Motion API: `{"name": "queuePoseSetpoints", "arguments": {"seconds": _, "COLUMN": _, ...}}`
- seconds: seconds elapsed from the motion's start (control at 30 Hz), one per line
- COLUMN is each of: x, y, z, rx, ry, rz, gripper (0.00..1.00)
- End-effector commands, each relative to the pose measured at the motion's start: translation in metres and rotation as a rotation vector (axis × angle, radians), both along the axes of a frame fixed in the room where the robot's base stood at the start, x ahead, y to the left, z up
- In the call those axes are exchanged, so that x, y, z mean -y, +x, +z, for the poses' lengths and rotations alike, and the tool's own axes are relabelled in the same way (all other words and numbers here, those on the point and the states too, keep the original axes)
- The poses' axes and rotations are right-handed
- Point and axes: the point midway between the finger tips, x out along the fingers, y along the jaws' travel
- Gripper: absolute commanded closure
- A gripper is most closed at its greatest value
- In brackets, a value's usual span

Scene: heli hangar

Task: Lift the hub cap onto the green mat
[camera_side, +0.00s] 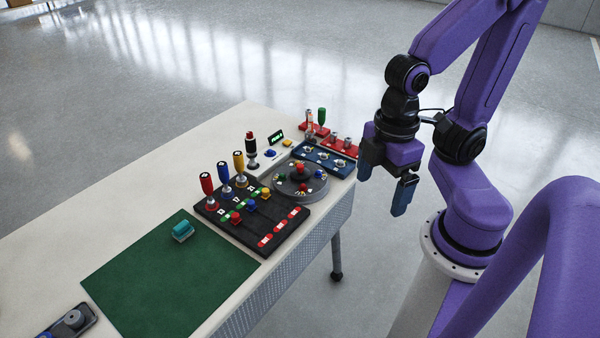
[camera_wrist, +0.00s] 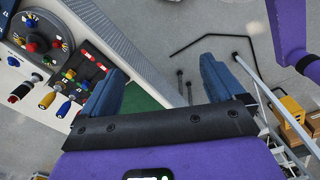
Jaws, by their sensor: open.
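A round grey dial (camera_side: 312,194) stands on the table with a black hub and a red cap-like piece (camera_side: 300,168) on top at its centre; I take this piece as the hub cap, though I cannot be sure. The dial also shows in the wrist view (camera_wrist: 63,43), upper left. The green mat (camera_side: 170,285) lies flat at the table's near end, with a teal block (camera_side: 182,231) near its far edge. A strip of the mat shows between my fingers in the wrist view (camera_wrist: 142,99). My gripper (camera_side: 384,183) is open and empty, beyond the table's right edge.
A black panel (camera_side: 250,238) with coloured handles and switches lies between mat and dial. A blue rack (camera_side: 325,158) and red holders (camera_side: 340,146) stand behind the dial. A dark tray (camera_side: 72,322) with a grey round part sits lower left. The table's left side is clear.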

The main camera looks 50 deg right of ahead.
Motion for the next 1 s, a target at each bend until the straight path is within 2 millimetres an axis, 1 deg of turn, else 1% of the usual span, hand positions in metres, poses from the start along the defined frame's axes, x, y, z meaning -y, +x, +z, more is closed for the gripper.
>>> {"name": "queuePoseSetpoints", "arguments": {"seconds": 0.07, "x": -0.001, "y": 0.005, "z": 0.0, "rx": 0.001, "ry": -0.002, "rz": 0.001, "gripper": 0.04}}
{"name": "queuePoseSetpoints", "arguments": {"seconds": 0.17, "x": -0.005, "y": 0.02, "z": 0.001, "rx": 0.006, "ry": -0.009, "rz": 0.008, "gripper": 0.04}}
{"name": "queuePoseSetpoints", "arguments": {"seconds": 0.27, "x": -0.009, "y": 0.046, "z": 0.002, "rx": 0.011, "ry": -0.019, "rz": 0.025, "gripper": 0.04}}
{"name": "queuePoseSetpoints", "arguments": {"seconds": 0.37, "x": -0.01, "y": 0.079, "z": 0.003, "rx": 0.018, "ry": -0.035, "rz": 0.051, "gripper": 0.04}}
{"name": "queuePoseSetpoints", "arguments": {"seconds": 0.4, "x": -0.009, "y": 0.093, "z": 0.002, "rx": 0.019, "ry": -0.041, "rz": 0.061, "gripper": 0.04}}
{"name": "queuePoseSetpoints", "arguments": {"seconds": 0.47, "x": -0.006, "y": 0.113, "z": 0.001, "rx": 0.02, "ry": -0.05, "rz": 0.076, "gripper": 0.04}}
{"name": "queuePoseSetpoints", "arguments": {"seconds": 0.5, "x": -0.004, "y": 0.126, "z": 0.0, "rx": 0.02, "ry": -0.056, "rz": 0.086, "gripper": 0.04}}
{"name": "queuePoseSetpoints", "arguments": {"seconds": 0.57, "x": 0.002, "y": 0.147, "z": -0.001, "rx": 0.019, "ry": -0.066, "rz": 0.102, "gripper": 0.04}}
{"name": "queuePoseSetpoints", "arguments": {"seconds": 0.7, "x": 0.021, "y": 0.192, "z": -0.007, "rx": 0.013, "ry": -0.087, "rz": 0.138, "gripper": 0.04}}
{"name": "queuePoseSetpoints", "arguments": {"seconds": 0.77, "x": 0.033, "y": 0.211, "z": -0.01, "rx": 0.009, "ry": -0.096, "rz": 0.153, "gripper": 0.04}}
{"name": "queuePoseSetpoints", "arguments": {"seconds": 0.8, "x": 0.041, "y": 0.223, "z": -0.013, "rx": 0.006, "ry": -0.103, "rz": 0.164, "gripper": 0.04}}
{"name": "queuePoseSetpoints", "arguments": {"seconds": 0.87, "x": 0.055, "y": 0.24, "z": -0.017, "rx": 0.0, "ry": -0.111, "rz": 0.179, "gripper": 0.04}}
{"name": "queuePoseSetpoints", "arguments": {"seconds": 0.9, "x": 0.066, "y": 0.251, "z": -0.02, "rx": -0.005, "ry": -0.115, "rz": 0.189, "gripper": 0.04}}
{"name": "queuePoseSetpoints", "arguments": {"seconds": 0.97, "x": 0.082, "y": 0.267, "z": -0.024, "rx": -0.012, "ry": -0.123, "rz": 0.205, "gripper": 0.04}}
{"name": "queuePoseSetpoints", "arguments": {"seconds": 1.0, "x": 0.093, "y": 0.275, "z": -0.028, "rx": -0.017, "ry": -0.127, "rz": 0.214, "gripper": 0.04}}
